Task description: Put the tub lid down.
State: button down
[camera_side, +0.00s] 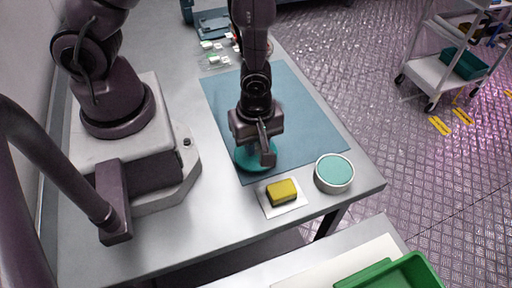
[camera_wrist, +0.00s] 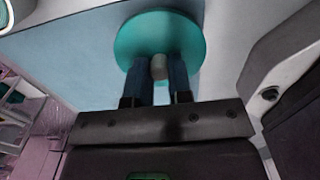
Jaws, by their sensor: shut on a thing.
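The tub lid (camera_side: 243,161) is a round teal disc at the near edge of the blue mat. It also shows in the wrist view (camera_wrist: 140,35) with a small grey knob (camera_wrist: 159,66) at its middle. My gripper (camera_side: 264,152) is shut on this knob, with one finger on each side of it in the wrist view. The lid looks about level, low over the mat or resting on it; I cannot tell which. My gripper hides part of it in the side view. A round white tub (camera_side: 334,186) with a teal top surface stands to the right.
A yellow sponge (camera_side: 282,191) lies on a white square just in front of the lid. The blue mat (camera_side: 310,125) is bare to the right and behind. Small items (camera_side: 213,52) lie at the back. A green crate (camera_side: 405,275) stands past the table's front edge.

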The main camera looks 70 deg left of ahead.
jog(key=shift+f, duration=1.05)
jog(key=shift+f, duration=0.15)
jog(key=c, duration=1)
grip_release()
jog(key=shift+c, duration=0.2)
jog(key=s+a+r+m+t, duration=0.1)
jog(key=a+r+m+t, duration=0.1)
jog(key=r+m, duration=0.7)
jog(key=s+a+r+m+t, duration=0.2)
jog(key=a+r+m, duration=0.3)
jog(key=r, duration=1.9)
jog(key=m+t, duration=0.1)
jog(key=m, duration=0.3)
jog(key=shift+s+r+t, duration=0.2)
jog(key=shift+r+t, duration=0.05)
jog(key=shift+t, duration=0.05)
